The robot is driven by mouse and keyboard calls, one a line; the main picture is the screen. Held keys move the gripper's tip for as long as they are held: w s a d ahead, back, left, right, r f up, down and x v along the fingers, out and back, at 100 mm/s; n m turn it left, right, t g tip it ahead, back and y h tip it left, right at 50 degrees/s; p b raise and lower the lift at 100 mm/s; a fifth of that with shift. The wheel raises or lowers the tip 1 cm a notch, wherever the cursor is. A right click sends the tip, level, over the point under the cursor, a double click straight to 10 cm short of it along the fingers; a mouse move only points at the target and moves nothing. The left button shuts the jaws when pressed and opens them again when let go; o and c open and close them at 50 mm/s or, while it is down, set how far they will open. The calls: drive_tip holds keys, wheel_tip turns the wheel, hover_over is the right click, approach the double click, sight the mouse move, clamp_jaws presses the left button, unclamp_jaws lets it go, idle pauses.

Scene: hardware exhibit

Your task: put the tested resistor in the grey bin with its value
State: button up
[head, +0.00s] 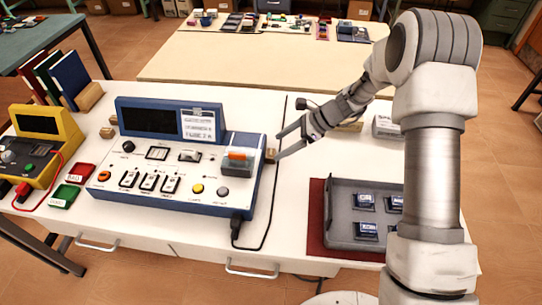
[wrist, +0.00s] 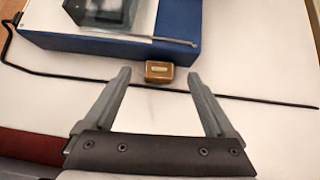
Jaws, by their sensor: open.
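My gripper (head: 279,147) is open at the right side of the blue tester (head: 215,195). In the wrist view, a small brown block with a pale mark on top (wrist: 159,72) sits against the tester's edge, between and just beyond the fingertips (wrist: 159,78). It also shows in the head view (head: 271,155). I cannot tell whether it is the resistor. The tester's screen (head: 150,121) is dark; a white card with print (head: 199,126) stands beside it, too small to read. A grey tray (head: 343,238) holds several dark blue labelled pieces (head: 366,202); my arm hides part of it.
A black cable (head: 268,229) runs over the white table beside the tester. A red tray (head: 81,172), a green tray (head: 64,196) and a yellow instrument (head: 45,140) are at the left. White tabletop between tester and grey tray is mostly clear.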

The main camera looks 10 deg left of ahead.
sight(271, 153)
drive_tip(key=x, duration=0.4)
drive_tip(key=shift+d+f, duration=0.2)
clamp_jaws()
drive_tip(key=shift+r, duration=0.15)
